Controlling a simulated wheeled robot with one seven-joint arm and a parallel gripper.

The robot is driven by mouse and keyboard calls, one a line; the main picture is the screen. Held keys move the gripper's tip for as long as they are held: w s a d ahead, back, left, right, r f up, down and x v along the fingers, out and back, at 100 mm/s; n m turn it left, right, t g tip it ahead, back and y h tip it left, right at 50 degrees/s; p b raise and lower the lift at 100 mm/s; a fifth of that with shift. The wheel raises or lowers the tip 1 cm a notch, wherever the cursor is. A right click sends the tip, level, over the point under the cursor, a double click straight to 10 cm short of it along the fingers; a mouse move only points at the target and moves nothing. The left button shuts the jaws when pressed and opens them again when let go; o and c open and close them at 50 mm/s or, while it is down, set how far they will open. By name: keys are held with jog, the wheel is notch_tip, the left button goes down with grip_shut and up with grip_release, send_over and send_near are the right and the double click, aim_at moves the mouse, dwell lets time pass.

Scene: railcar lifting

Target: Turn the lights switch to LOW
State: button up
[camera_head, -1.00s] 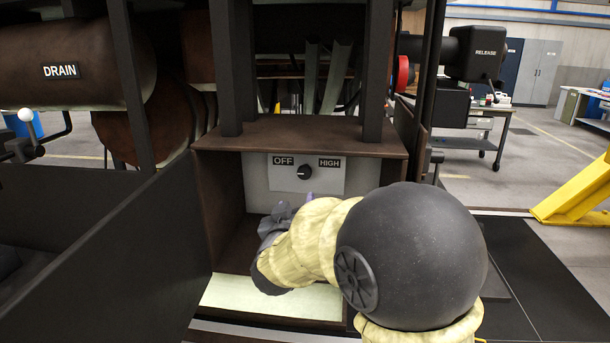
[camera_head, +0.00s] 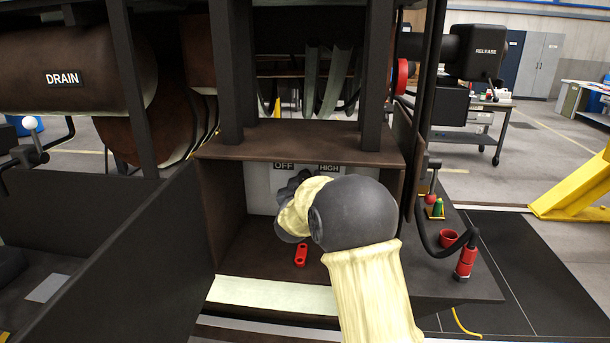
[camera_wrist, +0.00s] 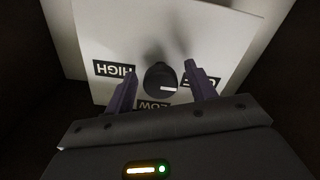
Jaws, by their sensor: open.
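The lights switch is a round black knob (camera_wrist: 160,78) on a white panel (camera_wrist: 225,40), seen upside down in the wrist view. A short white mark on the knob lies on the side toward the OFF label (camera_wrist: 213,82). The HIGH label (camera_wrist: 115,69) is at left, and the LOW label (camera_wrist: 155,104) is below the knob, partly covered. My gripper (camera_wrist: 160,67) is open, with one purple finger on each side of the knob; contact cannot be told. In the head view the panel (camera_head: 258,190) shows, but my arm hides the knob.
The panel sits inside a brown box (camera_head: 300,150) with side walls and a roof close around my arm. A red object (camera_head: 301,255) lies on the box floor.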

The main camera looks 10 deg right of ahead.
jog(key=shift+w+d, duration=0.15)
jog(key=shift+w, duration=0.4)
jog(key=c, duration=1)
jog(key=shift+o, duration=0.2)
